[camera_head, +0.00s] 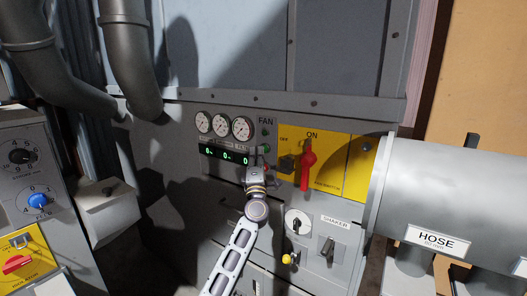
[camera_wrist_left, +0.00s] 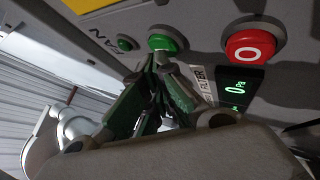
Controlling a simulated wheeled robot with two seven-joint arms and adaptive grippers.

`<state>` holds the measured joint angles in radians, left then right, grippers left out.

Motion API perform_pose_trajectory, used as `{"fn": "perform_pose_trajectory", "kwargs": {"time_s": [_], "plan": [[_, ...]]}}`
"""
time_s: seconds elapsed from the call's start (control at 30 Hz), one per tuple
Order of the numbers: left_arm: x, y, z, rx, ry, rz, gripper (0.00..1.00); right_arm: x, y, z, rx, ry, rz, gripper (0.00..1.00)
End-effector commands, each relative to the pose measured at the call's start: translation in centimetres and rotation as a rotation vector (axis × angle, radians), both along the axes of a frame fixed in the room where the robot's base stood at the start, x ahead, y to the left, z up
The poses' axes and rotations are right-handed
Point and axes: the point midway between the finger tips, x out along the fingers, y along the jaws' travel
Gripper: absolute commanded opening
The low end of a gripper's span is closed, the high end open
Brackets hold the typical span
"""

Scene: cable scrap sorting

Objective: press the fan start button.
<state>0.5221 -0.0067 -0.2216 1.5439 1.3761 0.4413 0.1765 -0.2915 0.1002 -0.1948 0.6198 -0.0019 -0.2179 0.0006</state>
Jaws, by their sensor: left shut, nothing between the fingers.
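The fan start button is a green round button (camera_wrist_left: 166,42) in the left wrist view, between a smaller green lamp (camera_wrist_left: 125,44) and a red button (camera_wrist_left: 253,46) marked O. In the head view the green button (camera_head: 266,147) sits under the FAN label (camera_head: 266,121). My left gripper (camera_wrist_left: 160,62) is shut and empty, its fingertips right at the green button's edge and partly overlapping it; I cannot tell whether they touch. In the head view the left gripper (camera_head: 258,168) is in front of the panel and hides most of the red button. My right gripper is out of view.
Three round gauges (camera_head: 223,125) and a green digital display (camera_head: 224,156) reading zeros are left of the buttons. A red lever (camera_head: 307,170) on a yellow plate stands close on the right. A large grey HOSE cylinder (camera_head: 450,200) juts out at far right.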

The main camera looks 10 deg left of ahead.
Motion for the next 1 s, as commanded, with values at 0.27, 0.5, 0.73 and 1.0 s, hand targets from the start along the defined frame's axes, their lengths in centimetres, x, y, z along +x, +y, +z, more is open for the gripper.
{"fn": "perform_pose_trajectory", "kwargs": {"time_s": [0.27, 0.5, 0.73, 1.0], "plan": [[0.19, -0.09, 0.04, 0.000, 0.000, 0.000, 0.00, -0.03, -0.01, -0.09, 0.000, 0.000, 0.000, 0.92], [0.32, -0.15, 0.07, 0.001, -0.001, -0.001, 0.00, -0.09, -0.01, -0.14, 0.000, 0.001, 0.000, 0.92], [0.31, -0.15, 0.07, 0.001, -0.001, -0.001, 0.00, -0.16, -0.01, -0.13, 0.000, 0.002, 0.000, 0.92], [-0.20, 0.03, 0.07, 0.001, 0.000, -0.001, 0.00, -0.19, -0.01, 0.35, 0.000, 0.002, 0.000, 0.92]]}}
